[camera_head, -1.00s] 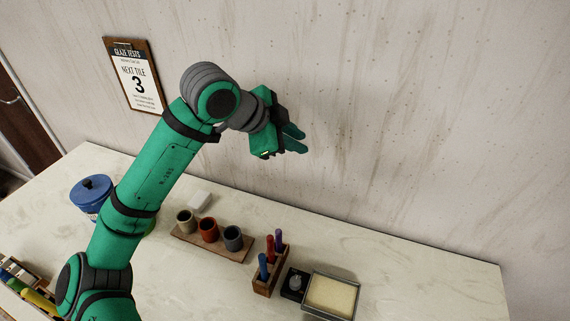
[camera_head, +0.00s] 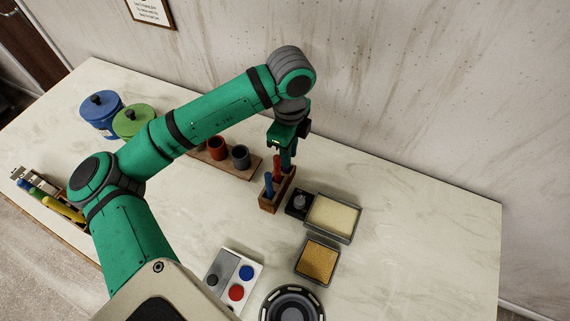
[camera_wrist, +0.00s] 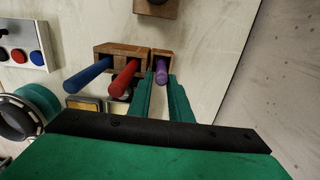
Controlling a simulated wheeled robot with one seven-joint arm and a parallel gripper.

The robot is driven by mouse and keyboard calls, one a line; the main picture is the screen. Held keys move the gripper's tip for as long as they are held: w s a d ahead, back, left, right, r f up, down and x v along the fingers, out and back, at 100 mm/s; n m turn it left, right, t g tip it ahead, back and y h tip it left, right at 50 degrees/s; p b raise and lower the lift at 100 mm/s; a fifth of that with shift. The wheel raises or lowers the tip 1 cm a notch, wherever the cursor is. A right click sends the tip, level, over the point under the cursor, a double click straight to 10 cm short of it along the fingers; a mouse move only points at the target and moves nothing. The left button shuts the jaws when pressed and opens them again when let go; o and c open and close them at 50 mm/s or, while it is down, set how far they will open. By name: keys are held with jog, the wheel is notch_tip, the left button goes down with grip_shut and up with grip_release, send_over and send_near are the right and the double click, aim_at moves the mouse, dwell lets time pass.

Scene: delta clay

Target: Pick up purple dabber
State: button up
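The purple dabber (camera_wrist: 161,72) stands in the end slot of a wooden holder (camera_head: 267,206). The holder also shows in the wrist view (camera_wrist: 120,49). A red dabber (camera_wrist: 124,78) and a blue dabber (camera_wrist: 88,76) stand in the same holder. My gripper (camera_head: 288,160) points down over the holder's far end. In the wrist view its two fingers (camera_wrist: 161,85) are apart, with the purple dabber's end showing between them. I cannot tell whether they touch it. In the head view my gripper hides the purple dabber.
Right of the holder are a small black block (camera_head: 299,203) and a cream-filled tray (camera_head: 333,217). An orange-filled tray (camera_head: 318,260) and a button panel (camera_head: 233,280) lie nearer. A cup rack (camera_head: 247,171) is left. The wall rises behind the table.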

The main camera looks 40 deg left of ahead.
jog(key=shift+s+a+f, duration=0.1)
jog(key=shift+a+f, duration=0.15)
jog(key=shift+f, duration=0.9)
jog(key=shift+s+a+f, duration=0.1)
jog(key=shift+a+f, duration=0.1)
jog(key=shift+f, duration=0.95)
jog(key=shift+w, duration=0.1)
grip_shut()
jog(key=shift+r, duration=0.1)
notch_tip(320, 180, up, 18)
